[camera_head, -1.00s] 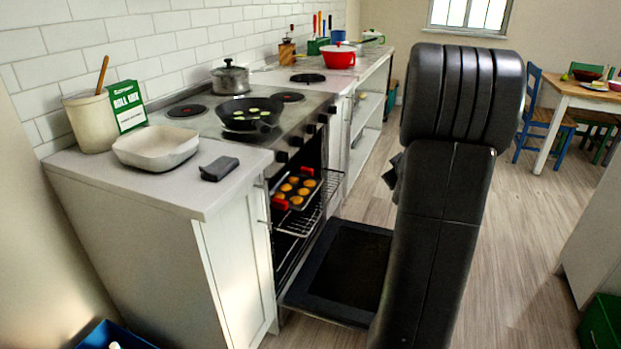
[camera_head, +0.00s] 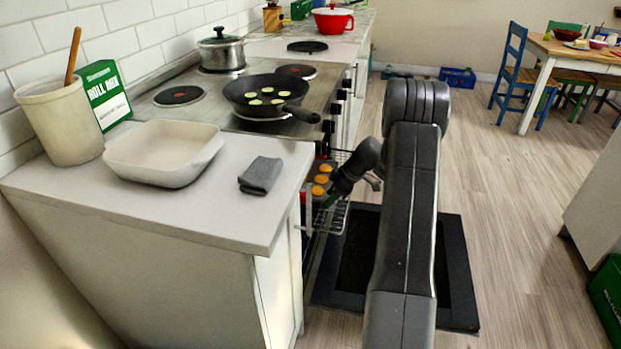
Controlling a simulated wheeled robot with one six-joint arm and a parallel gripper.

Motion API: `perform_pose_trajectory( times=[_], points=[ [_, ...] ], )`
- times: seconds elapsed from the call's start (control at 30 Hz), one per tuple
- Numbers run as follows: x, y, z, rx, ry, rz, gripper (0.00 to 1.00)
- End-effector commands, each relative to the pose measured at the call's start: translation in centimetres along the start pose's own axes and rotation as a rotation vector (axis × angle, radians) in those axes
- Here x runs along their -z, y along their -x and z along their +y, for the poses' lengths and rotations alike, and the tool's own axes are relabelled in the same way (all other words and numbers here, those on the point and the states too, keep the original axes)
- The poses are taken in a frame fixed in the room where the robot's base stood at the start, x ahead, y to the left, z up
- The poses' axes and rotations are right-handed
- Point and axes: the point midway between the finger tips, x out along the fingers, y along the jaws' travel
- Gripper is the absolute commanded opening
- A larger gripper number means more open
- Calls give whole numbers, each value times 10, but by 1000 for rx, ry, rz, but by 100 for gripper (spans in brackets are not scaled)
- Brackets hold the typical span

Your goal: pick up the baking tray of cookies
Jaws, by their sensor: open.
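The baking tray (camera_head: 310,186) is dark with red ends and carries several golden cookies (camera_head: 320,179). It sits on the pulled-out wire rack (camera_head: 331,217) of the open oven. The counter corner and my arm hide parts of it.
The lowered oven door (camera_head: 456,270) lies below my arm. The counter (camera_head: 215,205) holds a white baking dish (camera_head: 163,153) and a grey cloth (camera_head: 261,175). A frying pan (camera_head: 262,95) stands on the hob.

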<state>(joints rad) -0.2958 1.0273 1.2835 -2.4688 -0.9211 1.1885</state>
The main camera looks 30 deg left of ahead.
Motion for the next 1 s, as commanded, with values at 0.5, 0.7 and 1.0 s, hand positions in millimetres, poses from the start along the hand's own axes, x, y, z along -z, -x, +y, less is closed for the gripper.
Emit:
perform_pose_trajectory(
  times=[0.5, 0.7, 1.0],
  points=[
    [55, -34, 0, -2, 4, 1, 49],
    [74, -51, 0, -2, 0, 0, 49],
    [75, -55, 1, -3, -1, 1, 49]
  ],
)
